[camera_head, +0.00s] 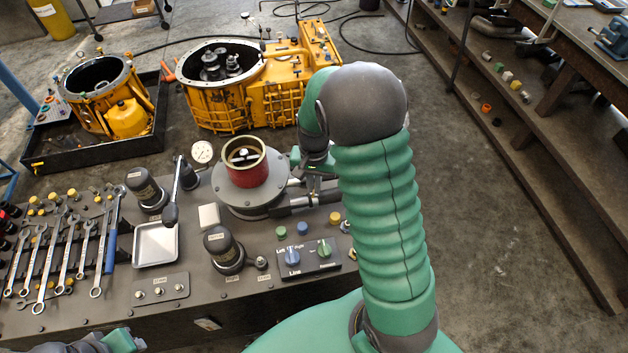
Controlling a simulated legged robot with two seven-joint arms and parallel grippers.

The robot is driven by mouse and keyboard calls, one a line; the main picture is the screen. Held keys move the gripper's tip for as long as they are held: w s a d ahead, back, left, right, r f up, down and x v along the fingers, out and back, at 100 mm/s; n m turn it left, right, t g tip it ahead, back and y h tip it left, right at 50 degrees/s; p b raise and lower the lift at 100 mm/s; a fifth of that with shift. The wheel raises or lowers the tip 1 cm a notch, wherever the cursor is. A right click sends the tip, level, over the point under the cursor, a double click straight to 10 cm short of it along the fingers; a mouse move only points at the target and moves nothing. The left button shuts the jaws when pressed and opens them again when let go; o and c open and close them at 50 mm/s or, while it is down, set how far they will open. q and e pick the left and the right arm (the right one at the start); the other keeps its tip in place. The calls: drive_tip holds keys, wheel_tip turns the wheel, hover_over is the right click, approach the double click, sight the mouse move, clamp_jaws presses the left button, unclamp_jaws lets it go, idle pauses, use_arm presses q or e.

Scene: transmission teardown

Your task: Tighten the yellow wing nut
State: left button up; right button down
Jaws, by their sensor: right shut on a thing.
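I cannot make out the yellow wing nut for sure; no wing shape shows clearly. A red cylinder with a brass-coloured rim (244,162) stands upright on the fixture, left of my right gripper. A small yellow knob (335,217) sits on the bench just below right of the gripper. Only part of my left arm shows at the bottom left; its gripper is out of view.
Wrenches (60,250), a grey tray (156,244), dark round-topped posts and a control box (306,258) crowd the bench. A dial gauge (203,152) stands behind the fixture. Yellow transmission housings (260,95) sit beyond. Floor is clear at right, beside shelves (530,150).

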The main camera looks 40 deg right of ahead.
drive_tip(key=m+p, duration=0.5)
drive_tip(key=m, duration=0.2)
drive_tip(key=shift+r, duration=0.2)
drive_tip(key=m+p, duration=0.2)
drive_tip(key=m, duration=0.2)
drive_tip(key=shift+p, duration=0.3)
drive_tip(key=shift+w+f+m+p, duration=0.15)
drive_tip(key=shift+m+p, duration=0.3)
drive_tip(key=shift+m, duration=0.55)
drive_tip(key=c, duration=1.6)
unclamp_jaws()
drive_tip(key=shift+f, duration=0.1)
wheel_tip(320, 180, up, 17)
drive_tip(key=shift+d+f, duration=0.1)
drive_tip(key=shift+f, duration=0.05)
